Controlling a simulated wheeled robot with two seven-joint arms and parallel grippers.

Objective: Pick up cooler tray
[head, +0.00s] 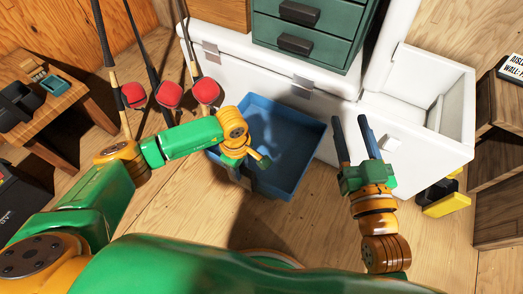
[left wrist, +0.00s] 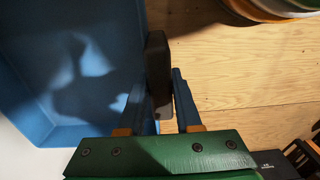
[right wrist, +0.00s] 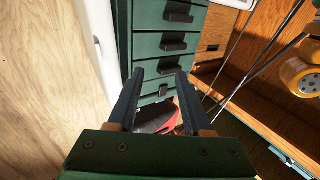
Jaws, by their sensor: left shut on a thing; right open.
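The blue cooler tray (head: 290,128) is in front of the white cooler in the head view. It is open-topped, and its inside looks empty apart from light and shadow. My left gripper (head: 243,172) is at the tray's near left side. In the left wrist view the tray (left wrist: 75,75) fills the left, and my left gripper (left wrist: 160,95) is shut on a dark handle (left wrist: 157,65) at the tray's side. My right gripper (head: 355,135) is open and empty, right of the tray. Its open fingers (right wrist: 157,90) also show in the right wrist view.
The white cooler (head: 300,85) stands behind the tray, with an open compartment (head: 425,95) at right. Green drawers (head: 310,30) stand on it. Rods with red reels (head: 170,94) lean at left. A wooden bench (head: 45,95) is far left. A yellow-black object (head: 445,200) lies at right.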

